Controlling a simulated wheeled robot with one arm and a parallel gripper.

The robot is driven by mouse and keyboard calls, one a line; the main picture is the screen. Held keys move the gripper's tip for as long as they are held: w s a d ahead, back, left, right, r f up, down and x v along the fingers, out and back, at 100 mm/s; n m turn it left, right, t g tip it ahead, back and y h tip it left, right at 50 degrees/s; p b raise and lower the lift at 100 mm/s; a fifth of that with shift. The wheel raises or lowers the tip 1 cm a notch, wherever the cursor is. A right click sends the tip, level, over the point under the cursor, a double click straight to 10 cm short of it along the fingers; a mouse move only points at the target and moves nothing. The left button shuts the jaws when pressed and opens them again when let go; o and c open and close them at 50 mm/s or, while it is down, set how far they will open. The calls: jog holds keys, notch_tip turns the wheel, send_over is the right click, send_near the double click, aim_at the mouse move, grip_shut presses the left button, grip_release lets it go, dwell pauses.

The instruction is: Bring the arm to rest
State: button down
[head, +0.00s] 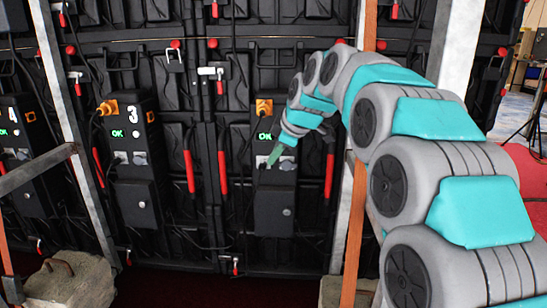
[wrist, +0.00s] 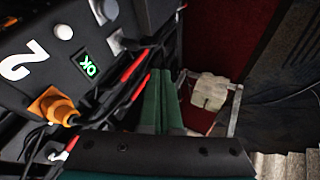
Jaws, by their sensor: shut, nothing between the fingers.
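My arm (head: 400,110), grey with teal covers, reaches from the lower right toward the wall of black panels, curving over at its far end. My gripper (head: 274,156) is at its tip, in front of the black box (head: 275,208) in the middle of the head view. In the wrist view, the green fingers of my gripper (wrist: 161,75) lie side by side, shut and empty. The box marked 2 (wrist: 40,35) is beside them on the left, with a lit green OK display (wrist: 88,65) and an orange plug (wrist: 52,106). I cannot tell whether the fingertips touch the box.
Box 3 (head: 134,150) and box 4 (head: 28,150) hang to the left. Metal posts (head: 75,130) and an orange upright (head: 356,215) stand before the wall. A stone-like weight (head: 75,282) lies at lower left. Black and red cables hang around the boxes.

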jog(key=s+d+f+m+g+h+p, duration=0.1)
jog(key=s+d+f+m, duration=0.3)
jog(key=s, duration=1.1)
jog(key=s+d+f+m+g+h+p, duration=0.2)
jog(key=s+d+f+m+g+p, duration=0.2)
jog(key=s, duration=1.2)
jog(key=s+d+f+m+g+h+p, duration=0.1)
jog(key=s+d+f+m, duration=0.4)
jog(key=s, duration=1)
jog(key=d+m+g+p, duration=0.1)
jog(key=d+m+p, duration=0.1)
jog(key=d+m, duration=0.1)
jog(key=shift+s+d+g, duration=0.25)
jog(key=shift+d+g, duration=0.15)
jog(key=shift+d, duration=0.1)
jog(key=shift+f, duration=0.1)
